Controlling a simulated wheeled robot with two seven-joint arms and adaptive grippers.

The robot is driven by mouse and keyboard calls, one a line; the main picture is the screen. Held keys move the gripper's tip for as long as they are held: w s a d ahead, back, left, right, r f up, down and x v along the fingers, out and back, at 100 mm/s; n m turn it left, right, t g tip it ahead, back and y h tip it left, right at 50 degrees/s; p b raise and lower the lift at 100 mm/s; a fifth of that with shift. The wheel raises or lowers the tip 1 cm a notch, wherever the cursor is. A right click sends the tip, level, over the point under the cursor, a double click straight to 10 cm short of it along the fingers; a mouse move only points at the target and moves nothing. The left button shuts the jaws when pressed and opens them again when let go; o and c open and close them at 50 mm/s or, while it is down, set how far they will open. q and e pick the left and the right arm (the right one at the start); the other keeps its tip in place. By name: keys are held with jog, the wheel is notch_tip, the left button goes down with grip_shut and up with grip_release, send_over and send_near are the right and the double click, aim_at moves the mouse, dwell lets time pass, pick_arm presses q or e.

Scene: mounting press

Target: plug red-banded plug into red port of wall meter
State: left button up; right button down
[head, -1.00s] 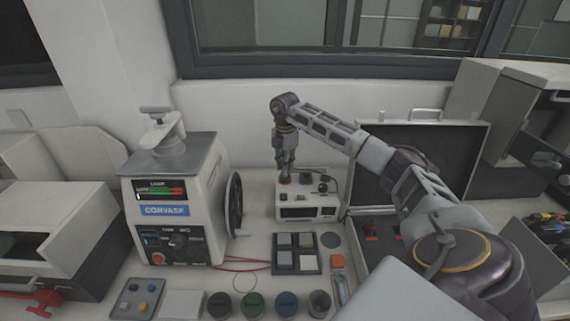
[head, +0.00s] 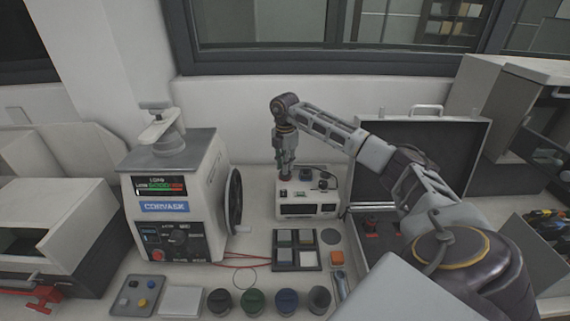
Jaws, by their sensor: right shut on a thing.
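The white meter (head: 301,211), a small box with a dark display on its front, stands on the bench near the back wall. My right gripper (head: 286,168) points down over the left part of the meter's top and is shut on the plug. A small dark-red part (head: 286,178), which looks like the plug's band, shows just under the fingers. It is right at the meter's top; I cannot tell whether it is seated in a port. The red port is not seen clearly and may be hidden under the plug. My left gripper is not in view.
A dark plug-like block (head: 306,174) and a black cable sit on the meter's right part. A mounting press (head: 170,225) with a handwheel stands left. An open case (head: 415,150) stands right. A sample tray (head: 296,268) and several cups (head: 253,303) lie in front.

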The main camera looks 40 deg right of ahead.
jog(key=shift+f, duration=0.3)
dwell(0.5)
jog(key=c, duration=1.3)
grip_release()
jog(key=shift+o, duration=0.3)
jog(key=o, duration=0.5)
jog(key=shift+r, duration=0.2)
jog(key=shift+r+p, duration=2.95)
jog(key=shift+r, duration=0.7)
jog(key=shift+f, duration=0.15)
